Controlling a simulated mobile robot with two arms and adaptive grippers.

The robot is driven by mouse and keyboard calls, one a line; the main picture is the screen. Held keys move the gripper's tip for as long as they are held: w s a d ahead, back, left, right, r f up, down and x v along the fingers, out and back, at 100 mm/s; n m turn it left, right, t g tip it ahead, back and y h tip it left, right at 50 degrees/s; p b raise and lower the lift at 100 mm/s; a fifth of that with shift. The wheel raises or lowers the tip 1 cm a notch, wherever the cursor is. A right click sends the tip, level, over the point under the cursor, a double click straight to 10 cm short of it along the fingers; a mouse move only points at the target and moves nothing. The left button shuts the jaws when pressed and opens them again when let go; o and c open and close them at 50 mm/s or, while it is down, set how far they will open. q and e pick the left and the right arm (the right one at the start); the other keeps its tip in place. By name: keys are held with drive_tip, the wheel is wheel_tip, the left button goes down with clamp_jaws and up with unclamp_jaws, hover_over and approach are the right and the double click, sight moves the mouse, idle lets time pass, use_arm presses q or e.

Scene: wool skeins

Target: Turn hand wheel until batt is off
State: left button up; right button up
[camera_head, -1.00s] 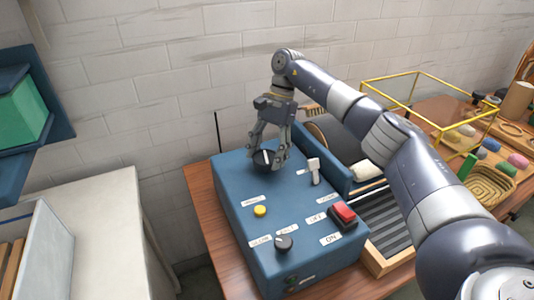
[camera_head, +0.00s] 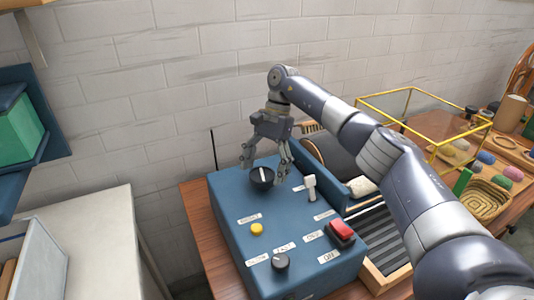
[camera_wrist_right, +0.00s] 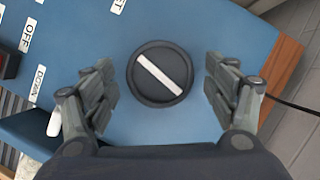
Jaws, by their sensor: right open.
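The hand wheel is a round black knob with a white bar across it (camera_head: 262,179) on top of the blue machine box (camera_head: 232,206). It also shows in the right wrist view (camera_wrist_right: 160,72), with the bar slanting down to the right. My right gripper (camera_head: 265,166) is open just above the wheel. In the right wrist view its fingers (camera_wrist_right: 161,80) stand on either side of the wheel, with blue surface showing between, so they are apart from it. A white fluffy piece, possibly the batt (camera_head: 361,186), lies beside the box near the dark drum (camera_head: 338,158). My left gripper is not in view.
A yellow wire frame (camera_head: 400,91), wool skeins and a basket (camera_head: 484,199) are at the right.

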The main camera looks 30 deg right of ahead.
drive_tip(key=v, duration=1.1)
drive_tip(key=shift+r, duration=0.15)
